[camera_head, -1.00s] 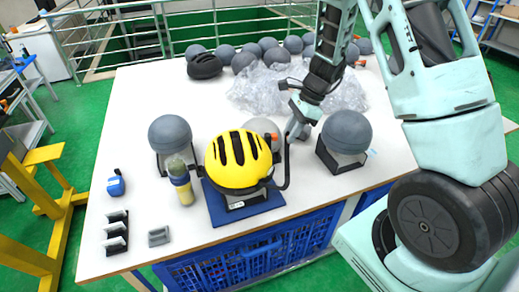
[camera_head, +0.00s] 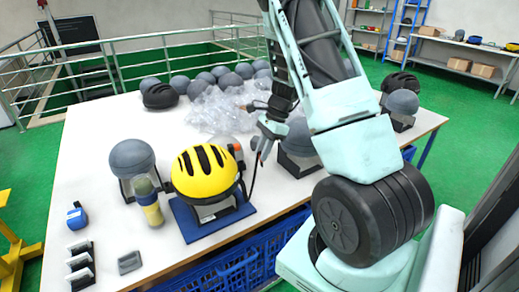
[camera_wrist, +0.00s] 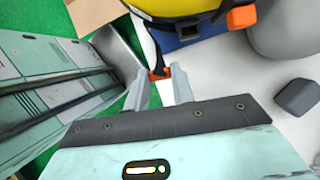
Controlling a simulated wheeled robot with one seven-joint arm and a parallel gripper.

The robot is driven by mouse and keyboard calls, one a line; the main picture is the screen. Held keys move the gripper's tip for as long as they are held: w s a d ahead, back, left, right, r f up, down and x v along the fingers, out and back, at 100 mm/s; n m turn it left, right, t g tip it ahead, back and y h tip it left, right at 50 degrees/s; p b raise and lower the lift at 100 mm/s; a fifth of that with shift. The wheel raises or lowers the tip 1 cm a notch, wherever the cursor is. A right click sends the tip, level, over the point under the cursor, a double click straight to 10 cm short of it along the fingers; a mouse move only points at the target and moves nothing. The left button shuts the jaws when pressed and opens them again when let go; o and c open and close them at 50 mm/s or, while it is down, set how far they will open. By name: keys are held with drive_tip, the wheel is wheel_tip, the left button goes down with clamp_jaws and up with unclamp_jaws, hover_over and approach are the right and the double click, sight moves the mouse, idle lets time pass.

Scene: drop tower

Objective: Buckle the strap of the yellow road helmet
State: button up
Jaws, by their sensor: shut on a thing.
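The yellow helmet (camera_head: 205,171) with black vents sits on a dark stand on a blue mat (camera_head: 190,223). It also shows at the top of the wrist view (camera_wrist: 180,7). My gripper (camera_head: 262,155) is to the right of the helmet in the head view. In the wrist view my gripper (camera_wrist: 162,82) is shut on a small orange buckle piece (camera_wrist: 158,73) at the end of a black strap (camera_wrist: 155,48). The strap rises from the helmet's side to my fingers.
A grey dome (camera_head: 131,158) and a yellow-and-grey bottle (camera_head: 150,205) stand left of the helmet. Another grey dome (camera_head: 303,140) is just behind my gripper. Clear wrap (camera_head: 220,108) and several grey domes lie farther back.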

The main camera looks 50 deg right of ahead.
drive_tip(key=shift+s+a+f+b, duration=2.35)
drive_tip(key=shift+s+f+b, duration=0.95)
drive_tip(key=shift+b, duration=0.25)
drive_tip(key=shift+w+a+f+b, duration=0.65)
drive_tip(key=shift+w+a, duration=0.4)
drive_tip(key=shift+a, duration=4)
drive_tip(key=shift+w+a+f+b, duration=0.6)
drive_tip(key=shift+w+a, duration=0.4)
drive_tip(key=shift+a, duration=4)
drive_tip(key=shift+w+a+r+p, duration=1)
drive_tip(key=shift+w+a+p, duration=1.95)
drive_tip(key=shift+w+a, duration=1.55)
drive_tip(key=shift+w+d+r+p, duration=1.6)
drive_tip(key=shift+w+p, duration=0.3)
drive_tip(key=shift+p, duration=0.2)
drive_tip(key=shift+w+d+r+p, duration=1.45)
drive_tip(key=shift+w+r+p, duration=0.2)
drive_tip(key=shift+w+p, duration=0.4)
drive_tip(key=shift+w+d+r+p, duration=1.6)
drive_tip(key=shift+w+p, duration=0.15)
drive_tip(key=shift+p, duration=0.45)
drive_tip(key=shift+s+a+f+b, duration=0.1)
drive_tip(key=shift+f+b, duration=0.6)
drive_tip(key=shift+f, duration=0.25)
